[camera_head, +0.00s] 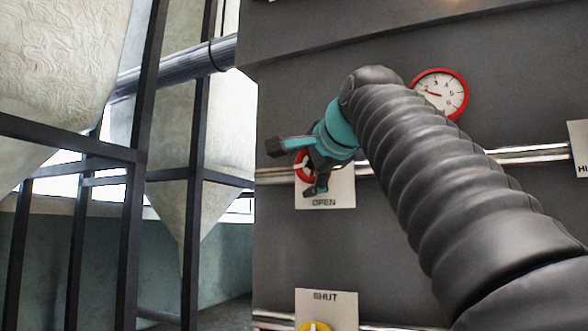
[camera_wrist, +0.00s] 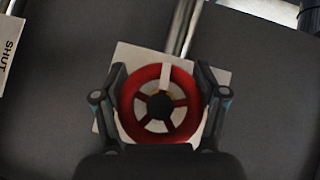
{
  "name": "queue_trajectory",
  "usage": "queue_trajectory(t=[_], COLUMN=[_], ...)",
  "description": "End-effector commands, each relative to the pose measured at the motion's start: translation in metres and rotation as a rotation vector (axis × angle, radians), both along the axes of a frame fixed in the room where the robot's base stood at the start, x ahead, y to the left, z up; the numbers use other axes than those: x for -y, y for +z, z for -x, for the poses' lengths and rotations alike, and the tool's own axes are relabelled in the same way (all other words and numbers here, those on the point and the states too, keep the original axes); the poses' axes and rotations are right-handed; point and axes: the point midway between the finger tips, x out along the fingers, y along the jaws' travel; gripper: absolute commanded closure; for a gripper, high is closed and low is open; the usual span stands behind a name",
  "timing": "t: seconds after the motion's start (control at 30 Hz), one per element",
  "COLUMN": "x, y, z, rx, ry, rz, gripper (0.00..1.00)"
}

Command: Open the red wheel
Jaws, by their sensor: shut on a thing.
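The red wheel (camera_wrist: 128,110) is a round red hand wheel with spokes, a dark hub and one white mark on its rim near the top in the wrist view. It sits in front of a pale plate on the dark panel. My gripper (camera_wrist: 160,98) has one finger on each side of the wheel, shut on its rim. In the head view my gripper (camera_head: 312,172) covers much of the red wheel (camera_head: 301,160), above the plate (camera_head: 340,187) lettered OPEN.
A silver pipe (camera_head: 274,176) runs across the panel behind the wheel. A red-rimmed gauge (camera_head: 440,92) is at upper right. Below is a plate lettered SHUT (camera_head: 327,302) with a yellow wheel (camera_head: 314,327). Dark frame posts (camera_head: 134,210) and pale hoppers stand left.

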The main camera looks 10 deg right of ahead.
Motion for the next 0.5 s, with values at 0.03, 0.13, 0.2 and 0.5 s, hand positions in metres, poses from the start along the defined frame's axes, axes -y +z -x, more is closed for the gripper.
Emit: queue_trajectory(t=[0.03, 0.13, 0.2, 0.5], x=[-0.0007, -0.0005, -0.0002, 0.0005], y=[0.0013, 0.0007, 0.0005, 0.0016], z=[-0.0011, -0.0011, -0.0008, -0.0012], rx=[-0.008, -0.033, -0.049, -0.103], ry=[0.002, 0.002, 0.001, 0.002], rz=[0.017, 0.050, 0.075, 0.160], gripper=[0.63, 0.63, 0.63, 0.63])
